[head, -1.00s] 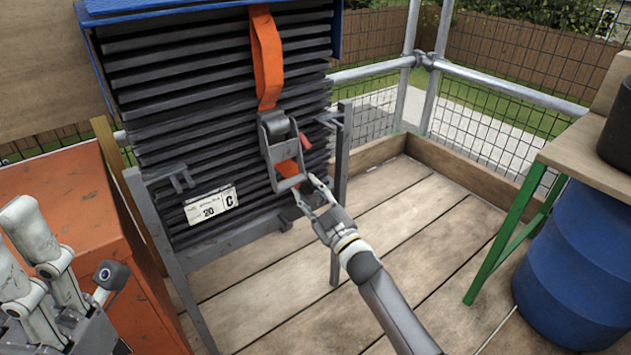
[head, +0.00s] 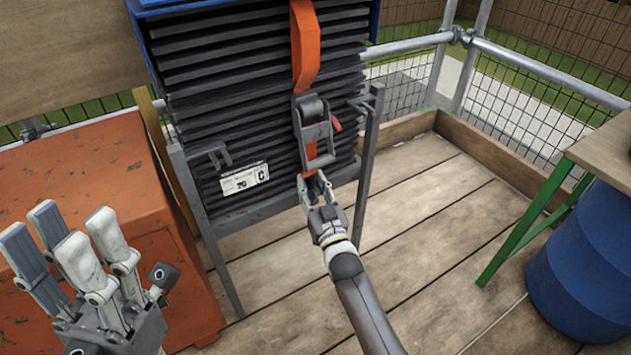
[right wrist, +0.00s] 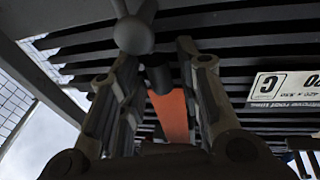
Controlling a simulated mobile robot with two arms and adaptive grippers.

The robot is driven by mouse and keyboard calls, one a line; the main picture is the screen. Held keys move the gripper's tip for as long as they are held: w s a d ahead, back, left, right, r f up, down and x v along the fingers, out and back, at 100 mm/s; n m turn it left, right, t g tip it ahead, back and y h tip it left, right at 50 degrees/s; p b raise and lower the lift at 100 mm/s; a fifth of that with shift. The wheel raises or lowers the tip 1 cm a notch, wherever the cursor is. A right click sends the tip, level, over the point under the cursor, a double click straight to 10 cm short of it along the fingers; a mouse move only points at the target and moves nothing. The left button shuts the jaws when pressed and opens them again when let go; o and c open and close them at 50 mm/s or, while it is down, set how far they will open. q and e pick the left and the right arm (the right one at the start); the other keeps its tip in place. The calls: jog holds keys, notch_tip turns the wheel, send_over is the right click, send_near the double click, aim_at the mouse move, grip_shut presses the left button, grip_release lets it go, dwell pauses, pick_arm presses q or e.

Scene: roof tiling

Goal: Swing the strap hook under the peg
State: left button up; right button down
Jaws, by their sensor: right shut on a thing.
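A stack of dark roof tiles (head: 230,105) stands in a grey frame (head: 197,225). An orange strap (head: 304,50) runs down its front through a grey ratchet buckle (head: 314,130). My right gripper (head: 317,186) is just below the buckle, at the strap's lower end. In the right wrist view, my right gripper (right wrist: 155,85) is shut on a dark piece, apparently the strap hook (right wrist: 158,76), with orange strap behind it. A round-ended grey part, possibly the peg (right wrist: 133,34), is close to the hook; contact is unclear. My left gripper (head: 70,235) is open and empty.
An orange cabinet (head: 90,165) stands at the left. A blue barrel (head: 585,255) and a green-legged bench (head: 520,225) are at the right. A railing with mesh (head: 530,65) closes the back. The plank floor (head: 445,235) between is clear.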

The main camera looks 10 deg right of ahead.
jog(key=shift+a, duration=0.1)
jog(key=c, duration=1.3)
grip_release()
jog(key=shift+c, duration=0.2)
jog(key=v, duration=1.2)
jog(key=shift+a, duration=0.1)
